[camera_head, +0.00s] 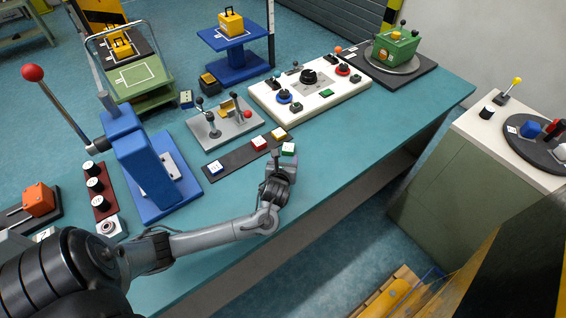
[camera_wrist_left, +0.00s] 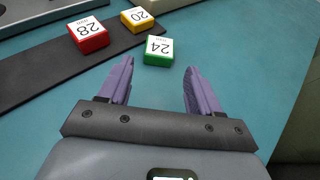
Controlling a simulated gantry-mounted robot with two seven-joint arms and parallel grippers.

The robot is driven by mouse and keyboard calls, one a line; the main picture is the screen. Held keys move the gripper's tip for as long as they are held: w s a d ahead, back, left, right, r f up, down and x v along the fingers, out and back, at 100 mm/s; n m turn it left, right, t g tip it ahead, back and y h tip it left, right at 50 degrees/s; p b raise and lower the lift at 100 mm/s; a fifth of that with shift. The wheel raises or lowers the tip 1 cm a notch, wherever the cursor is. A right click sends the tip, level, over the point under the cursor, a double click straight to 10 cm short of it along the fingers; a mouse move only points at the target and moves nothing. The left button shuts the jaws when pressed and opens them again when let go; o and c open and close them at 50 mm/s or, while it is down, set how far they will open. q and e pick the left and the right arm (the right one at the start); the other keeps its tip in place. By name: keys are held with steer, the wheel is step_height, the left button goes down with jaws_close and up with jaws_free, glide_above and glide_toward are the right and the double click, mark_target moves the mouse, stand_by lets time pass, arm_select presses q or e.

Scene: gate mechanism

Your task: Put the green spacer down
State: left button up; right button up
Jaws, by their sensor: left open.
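The green spacer (camera_head: 288,149), a small block with a white top, sits on the teal table just off the dark strip. In the left wrist view the green spacer (camera_wrist_left: 158,51) shows "24" on its top and lies beyond my fingertips, apart from them. My left gripper (camera_wrist_left: 157,75) is open and empty, its two purple fingers on either side of a bare patch of table. In the head view my left gripper (camera_head: 281,160) is just in front of the green spacer. My right gripper does not show.
The dark strip (camera_head: 228,161) holds a blue spacer (camera_head: 216,167), a red spacer (camera_head: 259,143) and a yellow spacer (camera_head: 279,134). A grey lever plate (camera_head: 205,135) and a white control panel (camera_head: 345,92) stand behind. The table is clear to the right of the green spacer.

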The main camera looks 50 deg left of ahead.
arm_select(q)
steer(key=v, duration=0.2)
steer(key=shift+s+d+r+p, duration=0.2)
steer(key=shift+p, duration=0.15)
steer(key=o, duration=0.3)
steer(key=shift+v, duration=0.75)
steer(key=shift+f, duration=0.1)
steer(key=shift+a, duration=0.1)
